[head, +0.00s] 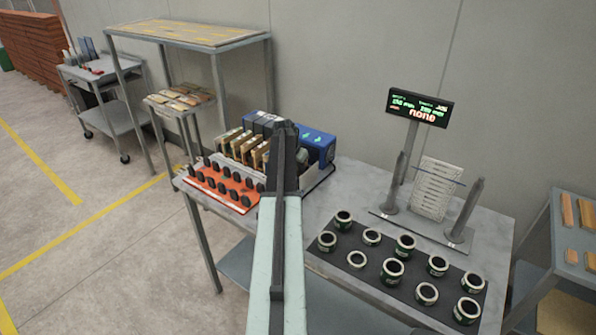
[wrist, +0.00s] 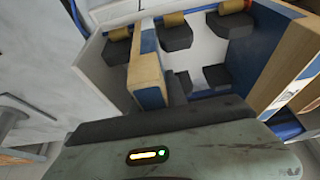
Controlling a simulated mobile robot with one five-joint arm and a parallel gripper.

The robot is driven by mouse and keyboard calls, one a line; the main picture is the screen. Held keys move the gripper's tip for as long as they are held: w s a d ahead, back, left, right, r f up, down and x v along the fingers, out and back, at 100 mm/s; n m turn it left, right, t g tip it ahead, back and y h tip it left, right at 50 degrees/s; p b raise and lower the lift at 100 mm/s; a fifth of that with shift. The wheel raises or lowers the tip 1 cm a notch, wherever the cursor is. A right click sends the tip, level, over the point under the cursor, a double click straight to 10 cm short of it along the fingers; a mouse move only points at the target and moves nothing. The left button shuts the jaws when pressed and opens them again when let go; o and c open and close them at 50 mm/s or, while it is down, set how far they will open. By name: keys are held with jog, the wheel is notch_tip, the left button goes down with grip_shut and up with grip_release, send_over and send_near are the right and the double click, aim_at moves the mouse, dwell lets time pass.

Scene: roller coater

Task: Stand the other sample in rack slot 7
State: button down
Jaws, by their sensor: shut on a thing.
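The samples are thin wood-edged panels standing in a row in the rack (head: 313,184) on the table. My gripper (wrist: 165,118) is low in the wrist view, with a dark bar along its front edge. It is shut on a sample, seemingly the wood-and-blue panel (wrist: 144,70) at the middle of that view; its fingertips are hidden. Another wood-edged panel (wrist: 272,70) with a white and blue face stands to the right, apart from it. In the head view my arm covers my gripper and part of the rack. Slot numbers cannot be read.
An orange tray of black knobs (head: 238,200) lies at the rack's left front. A blue box (head: 319,146) stands behind the rack. Several jars stand on a dark mat (head: 333,262) at right. A display (head: 419,107) reads "none" above a white sheet (head: 437,190) between dark posts.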

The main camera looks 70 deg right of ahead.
jog(key=c, duration=1.3)
grip_release()
jog(key=o, duration=0.5)
jog(key=shift+c, duration=0.2)
jog(key=shift+s, duration=0.1)
notch_tip(320, 180, up, 8)
jog(key=p, duration=0.8)
jog(key=shift+r, duration=0.15)
